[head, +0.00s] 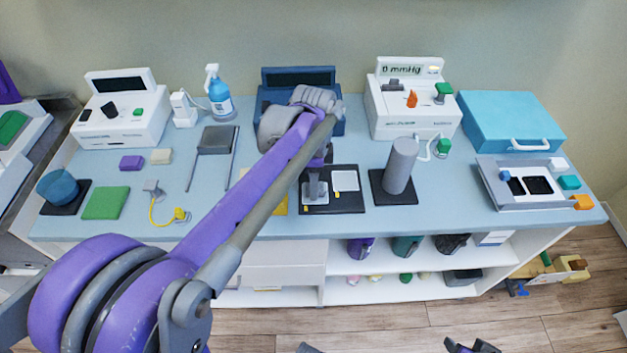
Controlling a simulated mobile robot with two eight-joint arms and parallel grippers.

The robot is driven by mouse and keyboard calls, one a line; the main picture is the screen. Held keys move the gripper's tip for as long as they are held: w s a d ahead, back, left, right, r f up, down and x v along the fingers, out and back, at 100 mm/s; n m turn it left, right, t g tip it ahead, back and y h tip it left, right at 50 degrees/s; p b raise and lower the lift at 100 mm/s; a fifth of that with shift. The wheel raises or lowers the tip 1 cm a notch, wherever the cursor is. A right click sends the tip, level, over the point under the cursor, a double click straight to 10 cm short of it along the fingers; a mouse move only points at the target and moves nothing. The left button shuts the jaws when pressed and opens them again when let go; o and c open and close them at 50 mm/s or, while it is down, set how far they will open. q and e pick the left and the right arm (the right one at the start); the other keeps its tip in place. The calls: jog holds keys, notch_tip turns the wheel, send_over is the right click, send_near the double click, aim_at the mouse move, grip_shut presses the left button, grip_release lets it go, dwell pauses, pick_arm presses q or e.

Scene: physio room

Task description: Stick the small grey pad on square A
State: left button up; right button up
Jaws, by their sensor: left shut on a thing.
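A dark board (333,208) lies near the front edge of the bench, with a pale square (345,181) on its right half. My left gripper (315,186) points down over the board's left half, shut on a small grey thing that looks like the pad. The gripper hides most of this left spot, so I cannot tell whether the pad touches the board. No letter is readable on either square. Dark parts at the bottom edge look like my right gripper (470,346), cut off by the frame and away from the bench; its jaws are unclear.
A grey cylinder on a black base (400,165) stands close right of the board. A yellow sheet (279,205) lies to its left, partly behind my arm. White devices (120,115) and a turquoise case (510,120) line the back. Shelves (400,290) are below.

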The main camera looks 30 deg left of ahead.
pick_arm(q)
jog(key=shift+f, duration=0.5)
jog(key=shift+f, duration=0.15)
dwell(1.7)
dwell(1.9)
jog(key=o, duration=1.1)
jog(key=shift+o, duration=0.2)
jog(key=shift+r+p, duration=2.65)
jog(key=shift+r, duration=1)
